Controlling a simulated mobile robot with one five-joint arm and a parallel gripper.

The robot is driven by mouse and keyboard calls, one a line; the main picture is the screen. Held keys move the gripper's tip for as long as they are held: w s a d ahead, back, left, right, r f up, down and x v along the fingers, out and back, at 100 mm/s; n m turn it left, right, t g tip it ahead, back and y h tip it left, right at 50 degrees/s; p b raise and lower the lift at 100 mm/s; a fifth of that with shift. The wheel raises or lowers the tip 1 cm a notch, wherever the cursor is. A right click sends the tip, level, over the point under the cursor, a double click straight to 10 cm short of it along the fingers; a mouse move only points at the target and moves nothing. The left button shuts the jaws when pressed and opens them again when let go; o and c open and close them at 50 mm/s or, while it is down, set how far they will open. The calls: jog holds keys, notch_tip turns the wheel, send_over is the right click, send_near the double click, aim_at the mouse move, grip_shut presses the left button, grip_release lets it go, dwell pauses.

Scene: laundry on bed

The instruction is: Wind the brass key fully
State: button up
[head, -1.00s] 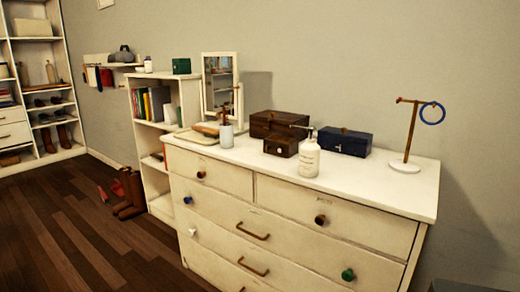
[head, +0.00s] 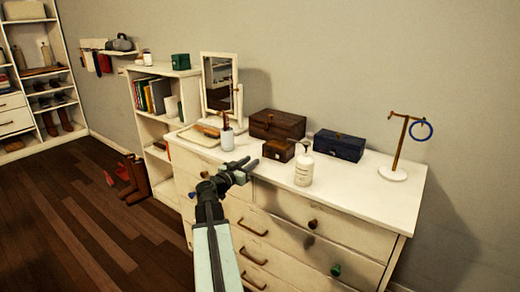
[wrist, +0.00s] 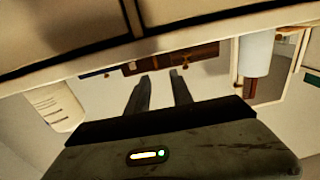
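A small dark brown box (head: 278,150) stands on the dresser top, in front of a larger brown box. In the wrist view, which looks upside down, the small box (wrist: 165,57) is ahead of my fingertips and carries small brass-coloured parts. One of them (wrist: 184,64) sits nearly in line with the fingers and may be the brass key; its shape is too small to be sure. My gripper (head: 246,168) is at the dresser's front edge, a little left of and in front of the box. Its two fingers (wrist: 161,80) are apart with nothing between them.
A white pump bottle (head: 304,170) stands just right of the small box. A pale cup (head: 227,140) stands to its left, near a mirror (head: 221,85). Behind are the larger brown box (head: 277,124) and a blue box (head: 339,145). The dresser top's right front (head: 350,188) is clear.

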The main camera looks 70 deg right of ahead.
aim_at(263, 163)
jog(key=shift+s, duration=0.45)
jog(key=x, duration=0.8)
jog(key=shift+w, duration=0.1)
grip_shut()
